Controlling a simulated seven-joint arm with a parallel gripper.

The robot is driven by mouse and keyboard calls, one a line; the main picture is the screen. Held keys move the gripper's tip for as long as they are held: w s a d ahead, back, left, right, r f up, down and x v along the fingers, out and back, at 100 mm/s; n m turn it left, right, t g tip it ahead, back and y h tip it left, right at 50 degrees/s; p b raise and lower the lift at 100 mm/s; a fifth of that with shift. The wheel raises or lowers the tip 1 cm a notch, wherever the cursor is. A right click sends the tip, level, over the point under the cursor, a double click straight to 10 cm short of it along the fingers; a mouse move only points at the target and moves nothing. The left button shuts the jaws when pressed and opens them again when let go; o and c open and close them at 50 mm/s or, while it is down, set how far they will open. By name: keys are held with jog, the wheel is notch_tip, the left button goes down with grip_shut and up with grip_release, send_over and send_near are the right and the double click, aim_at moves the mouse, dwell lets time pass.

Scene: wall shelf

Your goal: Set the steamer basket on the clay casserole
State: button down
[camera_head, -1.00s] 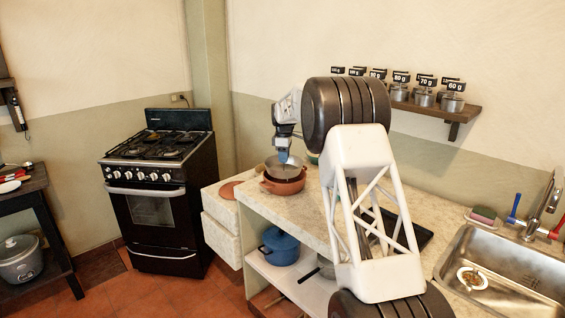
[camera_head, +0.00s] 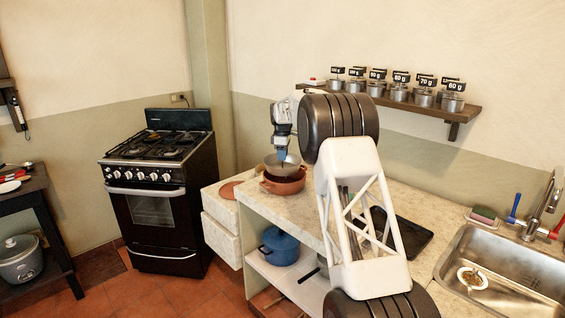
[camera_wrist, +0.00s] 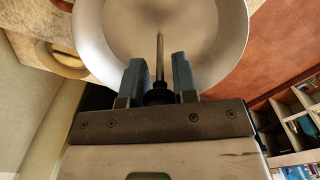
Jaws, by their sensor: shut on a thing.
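The steamer basket (camera_head: 272,165) is a shallow grey metal bowl with a thin upright centre post. It shows large in the wrist view (camera_wrist: 115,25). My gripper (camera_wrist: 158,80) is shut on that post, and it shows above the basket in the head view (camera_head: 282,152). The clay casserole (camera_head: 285,188) is a reddish-brown pot with a dark inside, on the counter's far left end. The basket is over the casserole's back part, seemingly raised above its rim. The exact gap cannot be told. In the wrist view the basket hides what is below it.
The counter (camera_head: 245,200) has a flat reddish round thing (camera_head: 229,190) left of the casserole. A blue pot (camera_head: 279,247) stands on the shelf below. A black tray (camera_head: 405,235) and a sink (camera_head: 510,275) are to the right. A wall shelf (camera_head: 440,108) holds several labelled tins.

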jog(key=shift+f, duration=1.55)
jog(key=shift+f, duration=0.6)
jog(key=c, duration=0.9)
grip_release()
jog(key=shift+r, duration=0.1)
notch_tip(320, 180, up, 13)
jog(key=shift+f, duration=0.1)
